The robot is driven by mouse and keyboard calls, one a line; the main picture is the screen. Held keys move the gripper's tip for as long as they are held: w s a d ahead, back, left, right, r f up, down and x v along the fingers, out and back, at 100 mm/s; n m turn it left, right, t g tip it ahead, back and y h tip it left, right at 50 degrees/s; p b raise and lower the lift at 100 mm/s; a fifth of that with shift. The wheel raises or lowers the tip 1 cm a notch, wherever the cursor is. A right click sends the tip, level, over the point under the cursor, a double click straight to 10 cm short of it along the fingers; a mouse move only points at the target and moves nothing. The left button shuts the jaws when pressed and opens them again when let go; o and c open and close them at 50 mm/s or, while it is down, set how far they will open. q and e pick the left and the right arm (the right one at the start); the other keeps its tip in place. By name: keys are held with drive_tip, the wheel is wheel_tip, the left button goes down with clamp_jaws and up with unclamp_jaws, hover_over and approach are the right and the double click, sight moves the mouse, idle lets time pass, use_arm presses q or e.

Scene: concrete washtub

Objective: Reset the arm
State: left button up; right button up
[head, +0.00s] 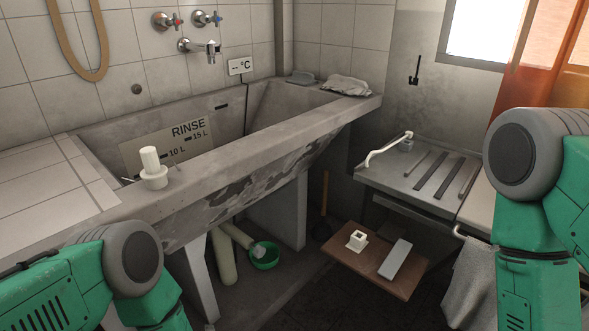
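Both of my green and grey arms show at the lower edges, the left one at the lower left and the right one at the right. Neither gripper is in the picture, so what they hold cannot be seen. The concrete washtub (262,136) fills the middle, with a RINSE level plate (150,150) inside its basin. A white cylindrical piece (152,168) stands upright on the tub's front left rim.
A brown board (345,262) low down bears a white square piece and a grey block (397,258). A green bowl (265,256) lies under the tub. A ribbed counter (418,180) with a white spout stands right. A towel (470,285) hangs near my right arm.

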use_arm(q)
drive_tip(key=s+a+r+m+g+h, duration=0.1)
drive_tip(key=s+a+r+m+g, duration=0.2)
drive_tip(key=s+m, duration=0.45)
drive_tip(key=s+a+r+m+g+h, duration=0.1)
drive_tip(key=s+r+m+g+h, duration=0.3)
drive_tip(key=s, duration=0.6)
drive_tip(key=s+a+r+m+g+y, duration=0.15)
drive_tip(key=s+m+g, duration=0.25)
drive_tip(key=s+m, duration=0.45)
use_arm(e)
wheel_tip(320, 180, up, 14)
drive_tip(key=p, duration=1.3)
drive_tip(key=shift+p, duration=0.4)
drive_tip(key=shift+r, duration=0.15)
drive_tip(key=shift+c, duration=1.4)
use_arm(q)
wheel_tip(320, 180, up, 14)
drive_tip(key=n, duration=0.1)
drive_tip(key=shift+a+f+h, duration=0.15)
drive_tip(key=shift+f+h, duration=0.1)
drive_tip(key=shift+h, duration=0.2)
